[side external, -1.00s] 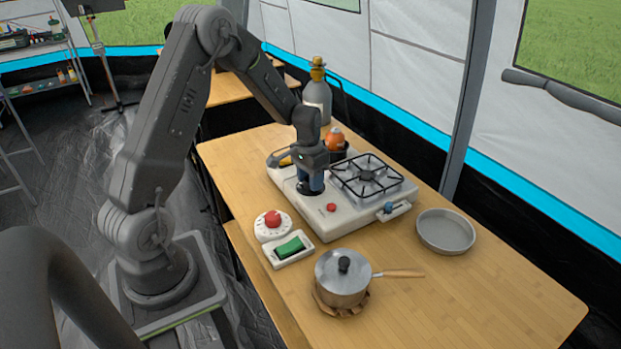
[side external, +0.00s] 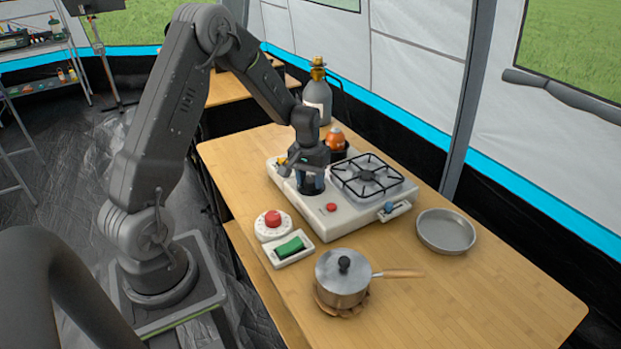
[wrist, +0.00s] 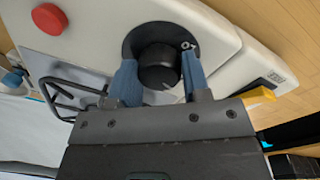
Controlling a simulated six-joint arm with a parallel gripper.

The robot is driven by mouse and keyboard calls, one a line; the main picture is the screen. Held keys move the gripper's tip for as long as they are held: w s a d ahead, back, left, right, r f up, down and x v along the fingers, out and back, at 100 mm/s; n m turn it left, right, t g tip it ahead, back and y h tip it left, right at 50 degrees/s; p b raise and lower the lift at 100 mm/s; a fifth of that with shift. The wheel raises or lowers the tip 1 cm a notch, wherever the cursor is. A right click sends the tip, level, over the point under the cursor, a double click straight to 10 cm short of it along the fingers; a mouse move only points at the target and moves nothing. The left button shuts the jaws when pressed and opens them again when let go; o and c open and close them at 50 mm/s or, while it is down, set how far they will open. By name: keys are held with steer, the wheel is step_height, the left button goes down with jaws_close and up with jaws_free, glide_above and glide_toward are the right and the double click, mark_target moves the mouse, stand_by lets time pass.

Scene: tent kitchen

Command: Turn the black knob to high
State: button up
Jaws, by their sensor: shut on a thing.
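The black knob (wrist: 160,68) sits in a dark round bezel on the white stove (side external: 345,220). A small pale symbol shows on the bezel beside the right finger in the wrist view, and a faint mark shows on the knob's near edge. My gripper (side external: 312,184) points down over the stove's left part. In the wrist view the blue fingers of my gripper (wrist: 157,76) stand on either side of the knob, shut on it. In the side view the fingers mostly hide the knob, and I cannot read its setting.
The burner grate (side external: 367,176) is right of my gripper. A red button (side external: 331,207) and a blue knob (side external: 389,207) are on the stove's front. An orange object (side external: 335,139) and a gas bottle (side external: 317,97) stand behind. A lidded pot (side external: 342,278), green switch (side external: 290,247) and pan (side external: 446,231) are in front.

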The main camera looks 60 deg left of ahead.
mark_target(308, 178)
steer(key=o, duration=0.9)
steer(key=shift+r, duration=0.1)
steer(key=r, duration=1.3)
steer(key=shift+s+a+r, duration=0.2)
steer(key=shift+a+r, duration=0.15)
steer(key=s+d+r+m+t, duration=0.1)
steer(key=s+d+r+m, duration=0.1)
steer(key=s+d, duration=0.4)
steer(key=s+d+r+m+t, duration=0.2)
steer(key=s+d+r, duration=0.2)
steer(key=s+d, duration=0.3)
steer(key=s+d+r+m+t, duration=0.2)
steer(key=s+d+r+m, duration=0.1)
steer(key=s+d, duration=0.3)
steer(key=shift+s+d+r, duration=0.25)
steer(key=shift+d, duration=0.35)
